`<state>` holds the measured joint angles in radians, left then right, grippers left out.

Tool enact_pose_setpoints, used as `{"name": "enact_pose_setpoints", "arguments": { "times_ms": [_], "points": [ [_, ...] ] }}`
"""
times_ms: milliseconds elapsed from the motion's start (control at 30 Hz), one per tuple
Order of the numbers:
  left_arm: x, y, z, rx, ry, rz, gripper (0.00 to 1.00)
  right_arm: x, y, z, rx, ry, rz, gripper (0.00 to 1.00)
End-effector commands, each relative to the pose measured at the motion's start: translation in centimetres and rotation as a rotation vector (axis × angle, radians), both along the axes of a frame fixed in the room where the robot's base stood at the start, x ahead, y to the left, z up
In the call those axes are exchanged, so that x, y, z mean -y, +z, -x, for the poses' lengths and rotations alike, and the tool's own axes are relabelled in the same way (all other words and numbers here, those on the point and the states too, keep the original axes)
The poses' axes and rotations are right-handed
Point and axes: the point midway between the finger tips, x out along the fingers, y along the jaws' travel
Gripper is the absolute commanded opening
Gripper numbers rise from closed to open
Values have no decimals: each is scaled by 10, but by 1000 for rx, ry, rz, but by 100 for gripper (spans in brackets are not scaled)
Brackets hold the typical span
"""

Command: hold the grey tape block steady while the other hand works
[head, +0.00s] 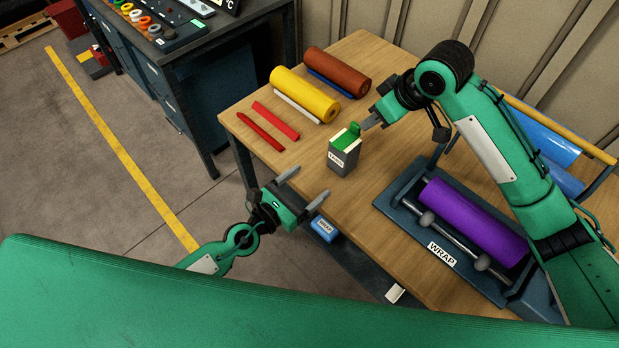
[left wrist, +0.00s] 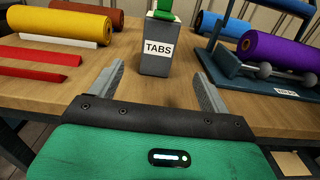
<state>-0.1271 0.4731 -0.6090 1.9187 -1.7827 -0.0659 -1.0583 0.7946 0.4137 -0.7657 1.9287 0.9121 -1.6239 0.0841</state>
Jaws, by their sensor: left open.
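The grey tape block (head: 343,160), labelled TABS, stands upright on the wooden table, with green tape (head: 350,134) at its top. In the left wrist view the block (left wrist: 156,58) stands ahead, roughly between the lines of my left fingers. My left gripper (head: 309,184) is open and empty at the table's front edge, short of the block and not touching it. My right gripper (head: 371,121) is at the top right of the block, close to the green tape. Its fingers are small and partly hidden, so I cannot tell whether they grip the tape.
Red strips (head: 276,120) and yellow (head: 305,94) and brown (head: 337,72) rolls lie left of and behind the block. A WRAP stand (head: 408,206) with a purple roll (head: 473,221) is at the right. A blue box (head: 324,229) sits below the table's front edge.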

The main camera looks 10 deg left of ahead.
Motion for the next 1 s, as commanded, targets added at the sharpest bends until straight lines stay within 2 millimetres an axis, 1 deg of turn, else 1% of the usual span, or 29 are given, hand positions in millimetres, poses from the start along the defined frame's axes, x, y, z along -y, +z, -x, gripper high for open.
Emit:
{"name": "enact_pose_setpoints", "arguments": {
  "times_ms": [100, 400, 567, 800, 1000],
  "points": [
    [3, 4, -6, 4, 2, 7, 80, 0, 0, 0, 0, 0, 0, 36],
    [17, 4, -26, 3, 4, 12, 80, 0, 0, 0, 0, 0, 0, 36],
    [30, 4, -44, 5, 3, 10, 80, 0, 0, 0, 0, 0, 0, 36],
    [56, 4, -81, 5, 3, 10, 80, 0, 0, 0, 0, 0, 0, 36],
    [73, 3, -103, 4, 2, 9, 80, 0, 0, 0, 0, 0, 0, 36]
  ]
}}
